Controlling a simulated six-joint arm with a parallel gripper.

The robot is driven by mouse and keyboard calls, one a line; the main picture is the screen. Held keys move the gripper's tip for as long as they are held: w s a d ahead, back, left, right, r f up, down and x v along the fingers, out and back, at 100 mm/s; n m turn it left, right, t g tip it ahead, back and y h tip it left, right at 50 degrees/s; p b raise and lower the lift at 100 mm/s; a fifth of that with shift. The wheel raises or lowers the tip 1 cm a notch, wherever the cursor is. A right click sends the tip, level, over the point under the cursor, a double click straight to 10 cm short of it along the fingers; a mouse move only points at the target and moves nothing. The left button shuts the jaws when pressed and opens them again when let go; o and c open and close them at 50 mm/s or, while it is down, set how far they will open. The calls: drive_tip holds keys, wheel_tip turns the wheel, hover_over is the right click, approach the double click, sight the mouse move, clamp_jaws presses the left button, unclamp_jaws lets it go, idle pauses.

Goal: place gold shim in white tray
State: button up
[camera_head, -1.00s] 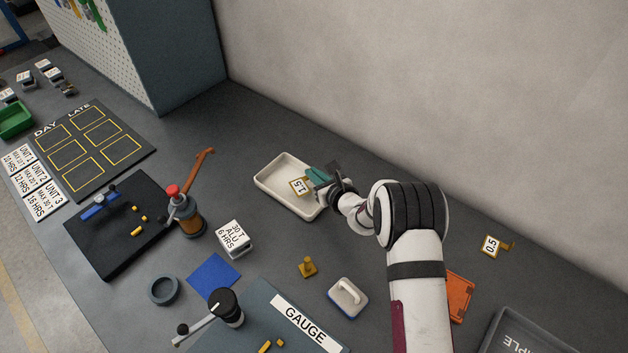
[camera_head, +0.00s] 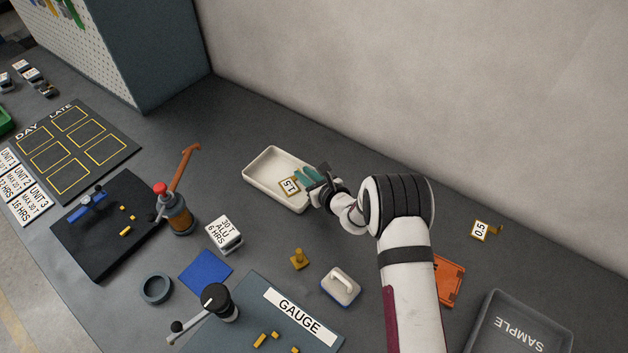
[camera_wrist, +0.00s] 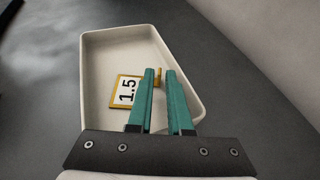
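The gold shim (camera_head: 289,186) carries a white label reading 1.5 and is inside the white tray (camera_head: 262,160). In the wrist view the labelled shim (camera_wrist: 126,91) lies left of my fingers, with a small gold tab near the fingertips. The tray's pale rim (camera_wrist: 84,60) surrounds it. My gripper (camera_head: 304,176) reaches into the tray from the right. Its two teal fingers (camera_wrist: 160,75) are apart, with a gap beside the tab. Whether a finger touches the tab, I cannot tell.
Another gold shim labelled 0.5 (camera_head: 482,231) lies at the right. The wall is behind the tray.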

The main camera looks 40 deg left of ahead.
drive_tip(key=v, duration=1)
drive_tip(key=shift+s+d+r, duration=0.1)
drive_tip(key=shift+s+d, duration=0.05)
drive_tip(key=shift+d, duration=0.1)
drive_tip(key=shift+s+r, duration=0.1)
drive_tip(key=shift+r, duration=0.25)
drive_tip(key=s+d+r+n+g+y, duration=0.1)
drive_tip(key=s+d+r+n+g, duration=0.25)
drive_tip(key=r, duration=0.45)
drive_tip(key=s+d+r+n+g, duration=0.2)
drive_tip(key=s+r+n, duration=0.3)
drive_tip(key=r, duration=0.3)
drive_tip(key=s+d+n+h, duration=0.4)
drive_tip(key=s+d, duration=0.4)
drive_tip(key=d, duration=0.5)
drive_tip(key=s+d+n+h, duration=0.4)
drive_tip(key=s+d+h, duration=0.3)
drive_tip(key=d, duration=0.7)
drive_tip(key=shift+s+d+h, duration=0.2)
drive_tip(key=shift+s+h, duration=0.1)
drive_tip(key=shift+s, duration=0.25)
